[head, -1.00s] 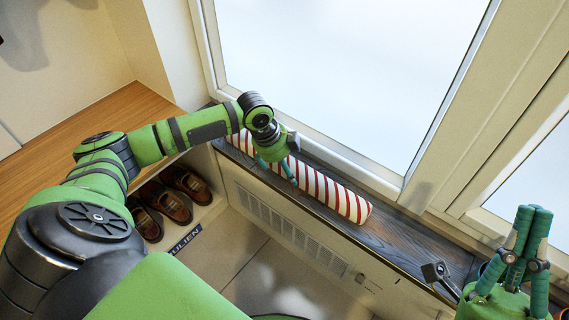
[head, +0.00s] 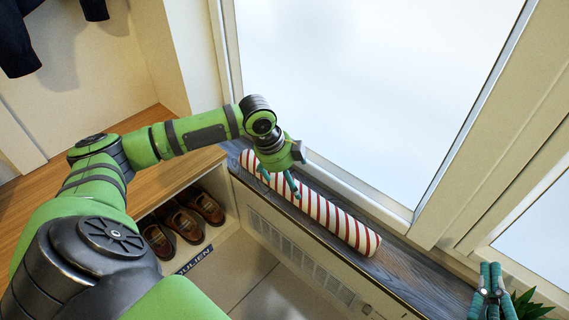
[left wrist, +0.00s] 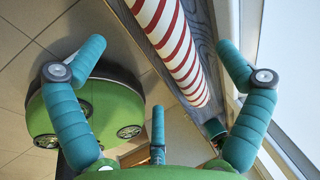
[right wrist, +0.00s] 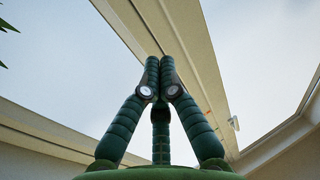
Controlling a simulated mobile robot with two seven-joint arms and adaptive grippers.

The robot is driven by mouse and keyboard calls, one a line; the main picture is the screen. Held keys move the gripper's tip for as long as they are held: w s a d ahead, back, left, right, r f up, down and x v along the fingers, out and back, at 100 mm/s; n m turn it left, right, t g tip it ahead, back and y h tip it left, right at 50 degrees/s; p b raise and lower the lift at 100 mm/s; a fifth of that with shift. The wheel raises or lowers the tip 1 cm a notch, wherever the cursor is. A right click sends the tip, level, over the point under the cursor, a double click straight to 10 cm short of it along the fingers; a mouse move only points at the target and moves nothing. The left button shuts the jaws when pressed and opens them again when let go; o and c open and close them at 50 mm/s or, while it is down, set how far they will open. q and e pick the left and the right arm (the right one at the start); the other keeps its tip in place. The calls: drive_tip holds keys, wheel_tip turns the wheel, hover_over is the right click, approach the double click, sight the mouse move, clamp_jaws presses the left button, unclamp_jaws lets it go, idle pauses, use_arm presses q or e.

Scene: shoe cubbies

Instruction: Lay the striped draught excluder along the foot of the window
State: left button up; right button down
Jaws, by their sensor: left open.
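The red-and-white striped draught excluder (head: 335,220) lies lengthwise on the dark wooden sill (head: 405,270) below the window (head: 370,90). A strip of bare sill shows beyond its right end. My left gripper (head: 280,181) is open, pointing down over the excluder's left half, hiding part of it. In the left wrist view the excluder (left wrist: 178,45) passes between the spread fingers of my left gripper (left wrist: 160,58); I cannot tell whether they touch it. My right gripper (head: 490,272) is at the lower right, its fingers together; in the right wrist view it (right wrist: 160,66) is shut and empty.
A wooden bench (head: 150,184) stands left, with brown shoes (head: 185,222) in the cubby below. A vented panel (head: 285,250) drops from the sill to the tiled floor (head: 235,268). A green plant (head: 530,305) is beside my right gripper. Dark clothing (head: 28,40) hangs upper left.

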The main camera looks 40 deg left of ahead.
use_arm(q)
wheel_tip(320, 180, up, 3)
drive_tip(key=t+h, duration=0.2)
hover_over(321, 208)
drive_tip(key=s+d, duration=0.2)
drive_tip(key=s, duration=0.2)
wheel_tip(321, 208, down, 5)
drive_tip(key=s+d+n+t+h+p, duration=0.1)
drive_tip(key=d+n, duration=0.1)
drive_tip(key=d, duration=0.3)
drive_tip(key=s+d+n+t+h, duration=0.1)
drive_tip(key=s+d+n+t, duration=0.15)
drive_tip(key=d, duration=0.25)
wheel_tip(321, 208, up, 8)
drive_tip(key=s+a+n+t+y, duration=0.2)
drive_tip(key=n+t, duration=0.3)
drive_tip(key=n, duration=0.6)
drive_tip(key=shift+s+f+y, duration=0.2)
drive_tip(key=shift+y, duration=0.1)
use_arm(e)
wheel_tip(321, 208, down, 7)
drive_tip(key=d+g+h, duration=0.2)
drive_tip(key=g, duration=0.2)
drive_tip(key=shift+s+d+f+m, duration=0.15)
drive_tip(key=shift+s+f+m, duration=0.05)
drive_tip(key=shift+s+m, duration=0.25)
